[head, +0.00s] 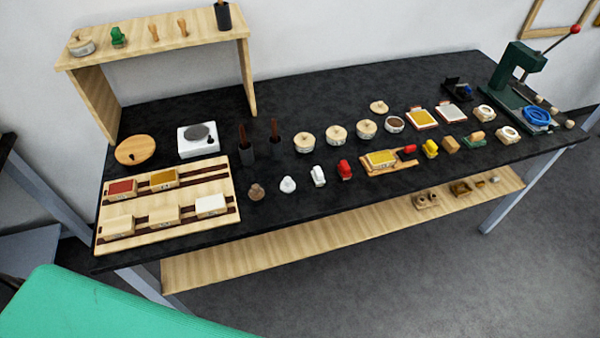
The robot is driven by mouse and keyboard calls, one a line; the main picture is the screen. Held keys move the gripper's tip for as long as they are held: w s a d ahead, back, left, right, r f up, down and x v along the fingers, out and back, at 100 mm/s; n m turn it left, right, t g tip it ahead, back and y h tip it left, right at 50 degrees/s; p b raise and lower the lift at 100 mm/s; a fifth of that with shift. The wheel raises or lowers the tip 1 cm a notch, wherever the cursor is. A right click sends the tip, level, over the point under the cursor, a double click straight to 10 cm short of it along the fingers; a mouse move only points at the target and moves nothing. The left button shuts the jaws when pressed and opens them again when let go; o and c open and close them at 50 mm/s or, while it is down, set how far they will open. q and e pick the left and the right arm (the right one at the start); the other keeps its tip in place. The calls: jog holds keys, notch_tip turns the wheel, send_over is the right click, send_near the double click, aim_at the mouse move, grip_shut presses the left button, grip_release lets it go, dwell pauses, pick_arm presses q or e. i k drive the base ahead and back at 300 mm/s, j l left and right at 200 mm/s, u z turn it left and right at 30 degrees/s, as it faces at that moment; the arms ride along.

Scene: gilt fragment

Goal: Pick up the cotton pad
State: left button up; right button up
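No gripper of mine shows in the head view. A small white rounded piece (288,185) with a knob-like top stands near the front middle of the black bench (330,95); it may be the cotton pad, but it is too small to be sure. A brown piece of similar shape (256,191) stands just left of it. A white block-like item (318,176) and a red one (345,169) stand to its right. Nothing touches the white rounded piece, and its top is uncovered.
A wooden tray (190,186) with coloured blocks lies at the front left. Several round lidded pots (304,142) stand behind. A wooden shelf (160,45) rises at the back left, and a green press (520,65) at the right. A green surface (95,312) fills the lower left.

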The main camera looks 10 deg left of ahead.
aim_at(256, 193)
jog(key=l+u, duration=0.1)
jog(key=u, duration=0.25)
jog(key=i+l+u, duration=0.1)
jog(key=u, duration=0.3)
jog(key=l+u, duration=0.15)
jog(key=u, duration=0.2)
